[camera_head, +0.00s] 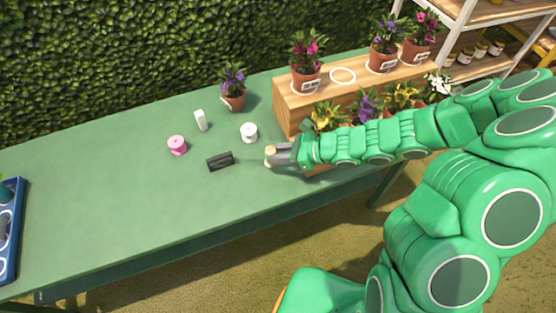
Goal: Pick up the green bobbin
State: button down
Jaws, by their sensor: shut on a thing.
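My gripper (272,155) is at the end of my green arm, by the left end of the wooden planter stand. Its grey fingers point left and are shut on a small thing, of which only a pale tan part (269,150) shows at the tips. I cannot tell from this view whether it is the green bobbin. No green bobbin stands out elsewhere on the green table. A white bobbin (249,132) stands just left of and behind my gripper, apart from it. A pink bobbin (177,145) stands farther left.
A dark block (220,161) and a small white block (201,120) lie on the green table (110,205). A potted purple flower (233,88) stands behind. The wooden stand (293,105) with several pots is at right. A blue tray (15,249) sits far left. The table's front left is clear.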

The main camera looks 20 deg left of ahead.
notch_tip(320, 180, up, 12)
jog(key=shift+f, duration=0.2)
dwell(0.4)
